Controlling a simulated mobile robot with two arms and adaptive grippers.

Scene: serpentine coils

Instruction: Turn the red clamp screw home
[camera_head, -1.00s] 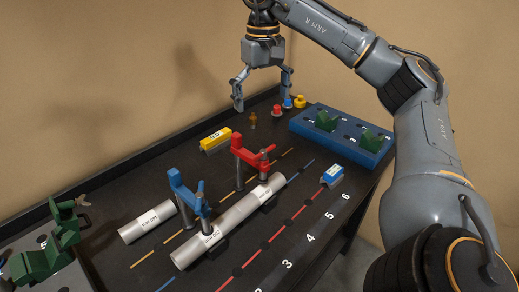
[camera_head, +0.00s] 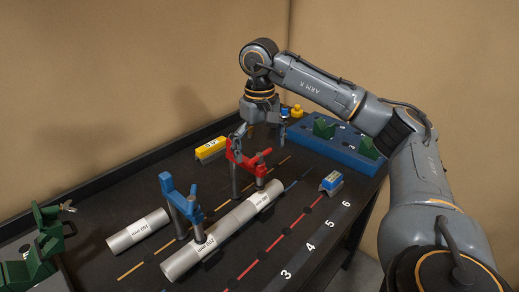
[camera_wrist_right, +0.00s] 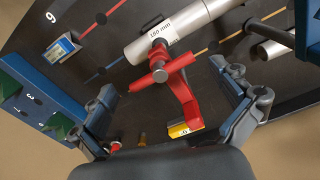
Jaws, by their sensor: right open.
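The red clamp (camera_head: 240,158) stands on the dark table on a grey post, its arm reaching over a long grey tube (camera_head: 232,216). Its red screw (camera_head: 262,160), with a crossbar handle, is upright at the arm's end, over the tube's far end. My right gripper (camera_head: 258,137) is open above and just behind the clamp. In the right wrist view, the red screw handle (camera_wrist_right: 158,70) lies ahead, between the lines of the two spread fingers, touched by neither. The left gripper is out of view.
A blue clamp (camera_head: 182,204) holds the tube's near end, with a shorter tube (camera_head: 138,231) beside it. A yellow block (camera_head: 210,150), a blue block (camera_head: 332,182) and a blue rack (camera_head: 335,148) with green blocks stand nearby. Green fixtures (camera_head: 45,237) are at the left.

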